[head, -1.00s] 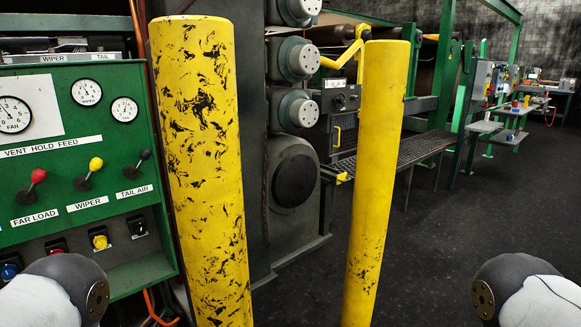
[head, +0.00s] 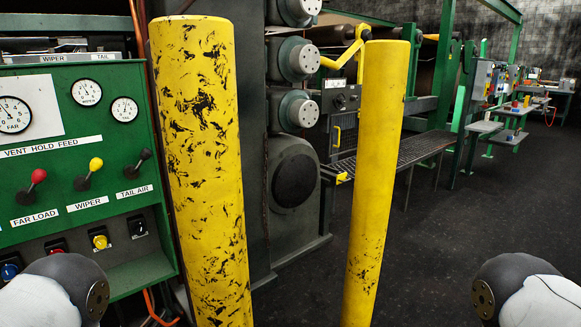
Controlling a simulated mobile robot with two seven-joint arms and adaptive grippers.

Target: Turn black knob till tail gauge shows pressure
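The green control panel (head: 80,230) stands at the left. It has a tail gauge (head: 124,109), a wiper gauge (head: 86,92) and a far gauge (head: 12,115). Three levers sit below: a red-knobbed one (head: 38,176), a yellow-knobbed one (head: 96,164) and a black-knobbed one (head: 144,155) above the "TAIL AIR" label. A small black knob (head: 138,226) is at the panel's lower right, beside a yellow one (head: 100,239). The tail gauge's needle is too small to read. Parts of my arms show at the lower left and lower right corners; neither gripper is in view.
Two scuffed yellow posts, a thick one (head: 203,180) right of the panel and a thinner one (head: 376,190), stand in front of the grey and green machine (head: 292,175). Dark floor (head: 480,240) is open at the right. Work tables (head: 487,127) stand farther back.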

